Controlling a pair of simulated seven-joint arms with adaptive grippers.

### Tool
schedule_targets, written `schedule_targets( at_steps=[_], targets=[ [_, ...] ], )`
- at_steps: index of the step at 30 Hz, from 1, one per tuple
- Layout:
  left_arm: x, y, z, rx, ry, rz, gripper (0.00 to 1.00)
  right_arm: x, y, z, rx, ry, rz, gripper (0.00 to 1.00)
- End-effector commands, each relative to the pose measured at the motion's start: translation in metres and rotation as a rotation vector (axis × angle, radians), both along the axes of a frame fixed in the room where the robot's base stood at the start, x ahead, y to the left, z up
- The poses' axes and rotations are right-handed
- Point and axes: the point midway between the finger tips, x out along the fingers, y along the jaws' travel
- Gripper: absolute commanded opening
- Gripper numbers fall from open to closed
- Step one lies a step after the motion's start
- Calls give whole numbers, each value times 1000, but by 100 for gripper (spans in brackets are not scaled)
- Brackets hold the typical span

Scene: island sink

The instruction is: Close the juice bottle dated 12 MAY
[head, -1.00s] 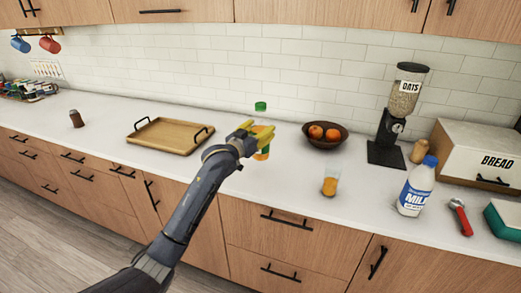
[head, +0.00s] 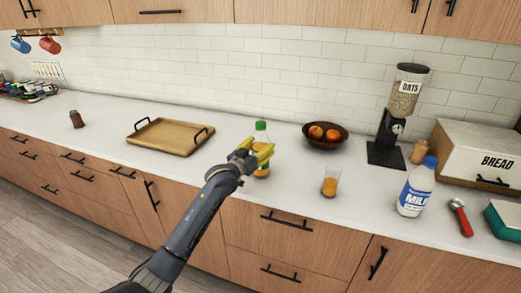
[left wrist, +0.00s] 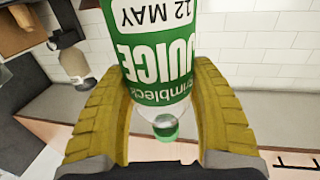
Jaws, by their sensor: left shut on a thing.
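The juice bottle (head: 262,171) shows orange juice low down and a green cap (head: 261,127) at its top; I cannot tell how tight the cap is. In the left wrist view the bottle's green label (left wrist: 158,62) reads "JUICE" and "12 MAY" upside down, and the green cap shows beyond its clear shoulder (left wrist: 165,127). My left gripper (head: 258,155) is shut on the bottle, with its yellow fingers (left wrist: 160,110) on both sides. The fingers hide the bottle's middle in the head view. Whether its base touches the counter is unclear. My right gripper is not in view.
A glass of juice (head: 331,182) and a milk bottle (head: 417,188) stand to the right. A fruit bowl (head: 325,136) and an oats dispenser (head: 391,135) are behind them. A wooden tray (head: 168,137) lies left. The counter left of the tray is mostly clear.

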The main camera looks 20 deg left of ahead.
Motion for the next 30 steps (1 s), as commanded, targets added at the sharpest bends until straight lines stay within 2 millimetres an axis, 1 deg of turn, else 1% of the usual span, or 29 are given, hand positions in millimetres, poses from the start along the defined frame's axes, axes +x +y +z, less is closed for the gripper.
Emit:
schedule_targets(
  at_steps=[1,4,14,18,19,24,30],
  targets=[
    [0,0,-5,-2,1,0,0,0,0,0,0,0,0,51],
    [0,0,-10,-1,0,0,0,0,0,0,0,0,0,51],
    [0,0,-11,-1,-1,0,0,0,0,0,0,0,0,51],
    [0,0,-14,-1,-1,0,0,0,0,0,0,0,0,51],
    [0,0,-13,-1,-1,0,63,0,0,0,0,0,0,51],
    [0,0,-13,-1,-1,0,81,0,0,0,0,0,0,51],
    [0,0,-13,-1,-1,0,81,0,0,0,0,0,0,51]
  ],
)
